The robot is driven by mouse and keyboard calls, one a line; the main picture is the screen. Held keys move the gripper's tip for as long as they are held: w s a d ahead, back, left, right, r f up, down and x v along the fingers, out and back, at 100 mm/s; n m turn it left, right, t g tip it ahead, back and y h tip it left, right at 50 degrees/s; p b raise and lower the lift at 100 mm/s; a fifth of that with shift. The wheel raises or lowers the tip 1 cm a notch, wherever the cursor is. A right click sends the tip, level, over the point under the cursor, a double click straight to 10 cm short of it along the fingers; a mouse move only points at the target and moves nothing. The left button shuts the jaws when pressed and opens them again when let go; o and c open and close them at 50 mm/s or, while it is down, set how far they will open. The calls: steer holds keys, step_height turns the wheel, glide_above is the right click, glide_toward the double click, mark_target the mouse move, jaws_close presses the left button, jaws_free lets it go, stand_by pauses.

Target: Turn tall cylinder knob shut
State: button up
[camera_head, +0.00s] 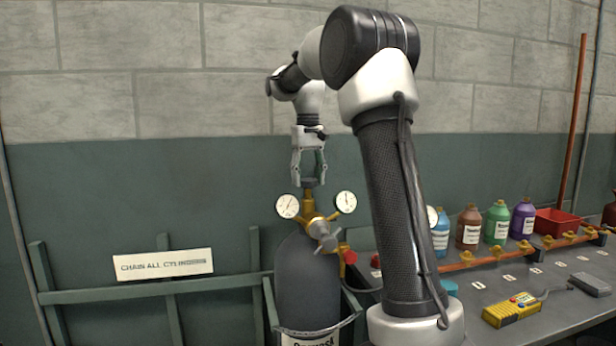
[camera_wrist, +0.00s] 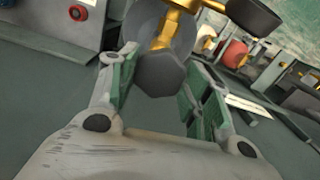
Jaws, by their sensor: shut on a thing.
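The tall cylinder (camera_head: 307,285) is dark grey and stands upright in a green rack, with a brass valve and regulator (camera_head: 318,229) on top. Two round gauges, left (camera_head: 288,206) and right (camera_head: 346,202), flank the valve. My gripper (camera_head: 309,178) points down from above, with its fingers at the top of the valve. In the wrist view the dark faceted knob (camera_wrist: 161,74) sits between the green finger pads of my gripper (camera_wrist: 152,88). The gripper is shut on the knob. In the head view the fingers largely hide the knob.
A green rack (camera_head: 110,293) with a sign (camera_head: 163,264) runs along the wall. At right, a grey bench (camera_head: 470,318) holds several coloured bottles, a brass manifold (camera_head: 510,254), a red bin (camera_head: 556,222) and a yellow meter (camera_head: 511,310). The wall above the rack is clear.

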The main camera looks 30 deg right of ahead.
mark_target(308, 180)
steer(key=m, duration=1.1)
steer(key=shift+w+r+m, duration=0.1)
steer(key=shift+m, duration=0.3)
stand_by(0.4)
steer(key=o, duration=1)
steer(key=shift+o, duration=0.2)
step_height(308, 180, up, 12)
